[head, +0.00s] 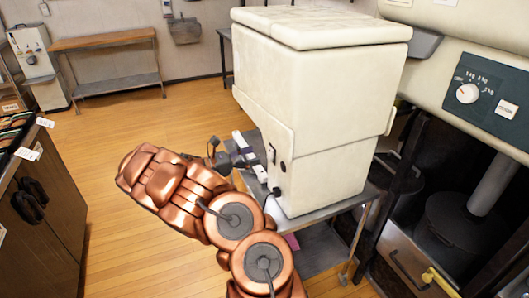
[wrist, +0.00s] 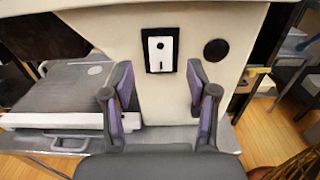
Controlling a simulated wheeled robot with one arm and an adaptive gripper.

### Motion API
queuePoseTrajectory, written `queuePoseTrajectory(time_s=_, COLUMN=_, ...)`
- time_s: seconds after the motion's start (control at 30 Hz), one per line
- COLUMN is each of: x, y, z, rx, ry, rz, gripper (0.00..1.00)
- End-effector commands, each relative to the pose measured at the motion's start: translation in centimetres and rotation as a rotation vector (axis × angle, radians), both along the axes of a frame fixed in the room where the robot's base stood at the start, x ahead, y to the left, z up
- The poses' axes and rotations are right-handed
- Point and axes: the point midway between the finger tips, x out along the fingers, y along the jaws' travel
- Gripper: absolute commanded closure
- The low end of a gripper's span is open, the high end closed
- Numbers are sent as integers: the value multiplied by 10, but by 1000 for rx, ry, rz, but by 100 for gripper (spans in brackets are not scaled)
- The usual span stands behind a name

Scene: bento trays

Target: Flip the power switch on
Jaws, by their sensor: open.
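The power switch (wrist: 161,50) is a white plate in a black frame on the side of a cream machine (head: 325,100). The plate has a round dark spot and a small slot below it. It also shows small in the head view (head: 271,153). My gripper (wrist: 161,92) is open and empty, its two purple-padded fingers apart and just below the switch in the wrist view. I cannot tell the exact gap to the panel. In the head view my gripper (head: 238,150) is beside the machine's left side, partly hidden by my wrist.
A dark round fitting (wrist: 216,50) is right of the switch in the wrist view. The machine stands on a metal table (head: 322,207). A control panel with a white dial (head: 467,93) is at the right. A wooden-topped table (head: 103,40) stands behind; open floor lies left.

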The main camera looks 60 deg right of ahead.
Motion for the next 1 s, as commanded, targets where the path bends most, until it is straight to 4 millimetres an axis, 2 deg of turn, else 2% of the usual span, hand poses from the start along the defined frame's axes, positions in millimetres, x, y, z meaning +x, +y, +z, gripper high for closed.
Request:
queuePoseTrajectory(time_s=0.1, x=-11, y=-16, z=3, rx=-3, ry=1, rz=-4, gripper=42)
queuePoseTrajectory(time_s=0.3, x=-24, y=-35, z=1, rx=-1, ry=1, rz=-4, gripper=42)
queuePoseTrajectory(time_s=0.5, x=-29, y=-43, z=1, rx=-1, ry=-1, rz=-2, gripper=42)
queuePoseTrajectory(time_s=0.73, x=-29, y=-43, z=0, rx=-1, ry=0, rz=-2, gripper=42)
queuePoseTrajectory(time_s=0.77, x=-29, y=-43, z=0, rx=-1, ry=0, rz=-2, gripper=43)
queuePoseTrajectory(time_s=1.0, x=-29, y=-43, z=0, rx=-1, ry=0, rz=-2, gripper=68)
